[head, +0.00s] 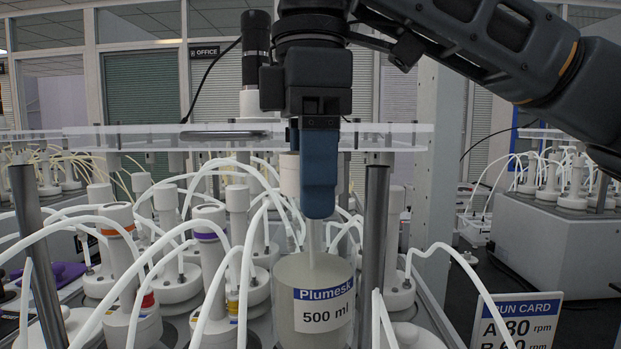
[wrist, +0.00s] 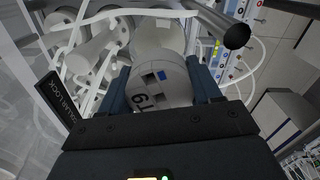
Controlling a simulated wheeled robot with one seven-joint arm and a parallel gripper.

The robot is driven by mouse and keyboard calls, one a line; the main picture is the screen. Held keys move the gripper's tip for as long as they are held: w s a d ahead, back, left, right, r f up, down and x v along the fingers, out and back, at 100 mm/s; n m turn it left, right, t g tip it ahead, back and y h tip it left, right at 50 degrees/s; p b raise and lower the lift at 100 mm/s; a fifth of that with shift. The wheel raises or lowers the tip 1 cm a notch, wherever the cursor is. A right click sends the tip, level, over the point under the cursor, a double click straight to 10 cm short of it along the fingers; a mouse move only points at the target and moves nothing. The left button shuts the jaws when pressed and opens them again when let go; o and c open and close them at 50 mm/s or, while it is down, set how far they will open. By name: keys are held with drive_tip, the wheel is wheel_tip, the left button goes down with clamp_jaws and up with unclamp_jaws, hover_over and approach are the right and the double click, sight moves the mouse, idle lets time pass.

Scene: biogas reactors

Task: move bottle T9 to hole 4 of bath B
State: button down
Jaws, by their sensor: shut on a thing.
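My gripper (head: 318,203) points down in the middle of the head view. In the wrist view its two fingers (wrist: 160,88) are closed on either side of a pale rounded top marked T9 (wrist: 168,85), with a small blue square on it. In the head view a pale, cloudy bottle labelled Plumesk 500 ml (head: 315,295) stands upright directly below my fingers and appears to be the held bottle T9. The near finger hides most of its upper part. Its base is out of frame. The hole numbers of the bath cannot be read.
Several white-capped bottles (head: 208,240) with arching white tubes crowd the left and centre. Metal posts (head: 375,230) stand either side, and a clear shelf (head: 400,132) crosses behind my gripper. A run card (head: 520,322) stands at the lower right. Another bench unit (head: 560,240) is at right.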

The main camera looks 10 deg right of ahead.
drive_tip(key=shift+f+b, duration=1)
drive_tip(key=shift+b, duration=0.2)
drive_tip(key=shift+f+b, duration=1.85)
drive_tip(key=shift+f, duration=5.5)
drive_tip(key=shift+c, duration=0.7)
unclamp_jaws()
drive_tip(key=shift+f, duration=0.1)
drive_tip(key=shift+r+p, duration=0.3)
drive_tip(key=shift+r, duration=3.65)
wheel_tip(320, 180, up, 9)
drive_tip(key=p, duration=0.9)
